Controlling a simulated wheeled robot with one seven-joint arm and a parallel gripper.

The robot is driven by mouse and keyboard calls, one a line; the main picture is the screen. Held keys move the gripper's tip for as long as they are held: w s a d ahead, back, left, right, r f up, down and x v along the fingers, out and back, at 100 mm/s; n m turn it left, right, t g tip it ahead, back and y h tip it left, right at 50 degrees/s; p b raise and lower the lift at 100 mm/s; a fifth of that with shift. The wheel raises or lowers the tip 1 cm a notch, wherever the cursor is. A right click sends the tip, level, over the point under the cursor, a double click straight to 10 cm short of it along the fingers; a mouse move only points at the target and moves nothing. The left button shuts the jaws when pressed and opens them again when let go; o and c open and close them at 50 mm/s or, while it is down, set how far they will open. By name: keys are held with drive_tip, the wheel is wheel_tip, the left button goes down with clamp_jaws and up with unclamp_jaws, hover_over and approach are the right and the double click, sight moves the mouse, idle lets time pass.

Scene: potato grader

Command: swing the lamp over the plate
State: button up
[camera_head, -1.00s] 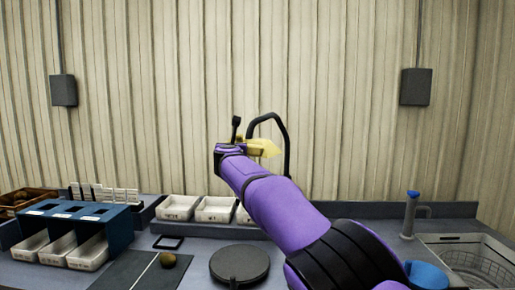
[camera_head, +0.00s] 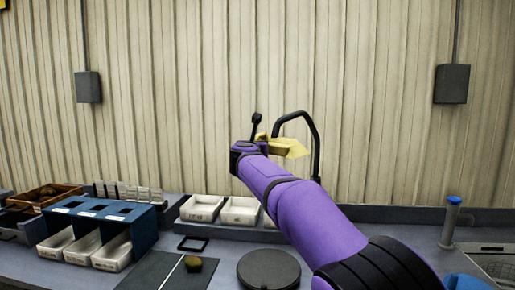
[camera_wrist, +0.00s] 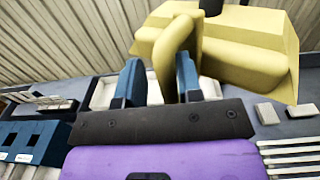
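The lamp has a yellow shade (camera_head: 292,147) on a black curved arm (camera_head: 311,130), standing against the wall at the back. In the wrist view its yellow shade (camera_wrist: 245,58) fills the top right, with a rounded yellow handle (camera_wrist: 170,55) pointing down from it. My gripper (camera_wrist: 158,78) is open, its two blue fingers on either side of that handle. A gap shows between the left finger and the handle; the right finger looks close to it. In the head view my arm mostly hides the gripper. The round dark plate (camera_head: 268,268) lies on the bench in front, below my arm.
A potato (camera_head: 193,264) lies on a dark mat (camera_head: 150,272) left of the plate. A blue rack (camera_head: 143,228) with white bins stands further left. White trays (camera_head: 239,210) line the back. A blue-topped upright tool (camera_head: 450,222) and a basket (camera_head: 495,266) are at right.

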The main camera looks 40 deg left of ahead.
drive_tip(key=shift+o, duration=0.6)
drive_tip(key=shift+f, duration=0.1)
drive_tip(key=shift+s, duration=0.15)
drive_tip(key=v, duration=1)
drive_tip(key=shift+s+d, duration=0.2)
drive_tip(key=shift+s, duration=0.05)
drive_tip(key=shift+w, duration=0.1)
